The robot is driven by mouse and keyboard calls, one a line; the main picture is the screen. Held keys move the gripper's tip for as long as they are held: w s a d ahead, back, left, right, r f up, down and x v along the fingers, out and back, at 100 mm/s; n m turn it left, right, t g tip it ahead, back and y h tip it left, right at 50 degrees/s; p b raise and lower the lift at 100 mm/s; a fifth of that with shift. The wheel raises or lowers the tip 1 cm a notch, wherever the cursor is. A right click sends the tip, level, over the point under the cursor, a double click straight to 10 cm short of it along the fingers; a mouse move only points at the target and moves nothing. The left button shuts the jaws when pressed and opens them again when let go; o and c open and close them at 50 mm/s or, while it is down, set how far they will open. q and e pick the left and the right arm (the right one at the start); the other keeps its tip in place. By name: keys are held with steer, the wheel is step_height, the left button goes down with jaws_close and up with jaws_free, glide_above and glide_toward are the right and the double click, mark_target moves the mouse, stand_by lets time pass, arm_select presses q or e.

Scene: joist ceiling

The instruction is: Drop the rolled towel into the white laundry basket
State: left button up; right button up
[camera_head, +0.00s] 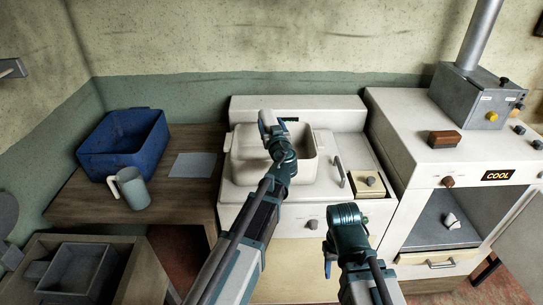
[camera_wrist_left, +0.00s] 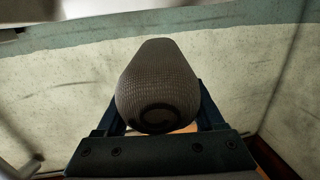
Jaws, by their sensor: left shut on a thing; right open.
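The rolled towel (camera_wrist_left: 158,80) is a grey-brown, ribbed roll with its spiral end towards the left wrist camera. My left gripper (camera_wrist_left: 158,112) is shut on it, one finger on each side. In the head view the towel (camera_head: 267,119) sticks out beyond the gripper, over the white laundry basket (camera_head: 304,170). The basket is open-topped and stands on the white counter. My left arm covers part of the basket, and its inside is only partly seen. How high the towel is above the rim I cannot tell. My right gripper (camera_head: 329,262) is open and empty, in front of the counter.
A blue bin (camera_head: 120,160), a grey mug (camera_head: 131,189) and a grey cloth or sheet (camera_head: 193,165) are on the wooden table at left. A grey tray (camera_head: 78,270) sits front left. A white oven unit (camera_head: 420,160) with a metal box stands at right.

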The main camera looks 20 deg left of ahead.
arm_select(q)
step_height(320, 180, down, 6)
steer(key=b, duration=0.6)
steer(key=o, duration=1.5)
steer(key=shift+c, duration=0.2)
steer(key=v, duration=1.3)
steer(key=shift+s+d+p, duration=0.15)
steer(key=shift+s+p, duration=0.2)
steer(key=shift+p, duration=0.05)
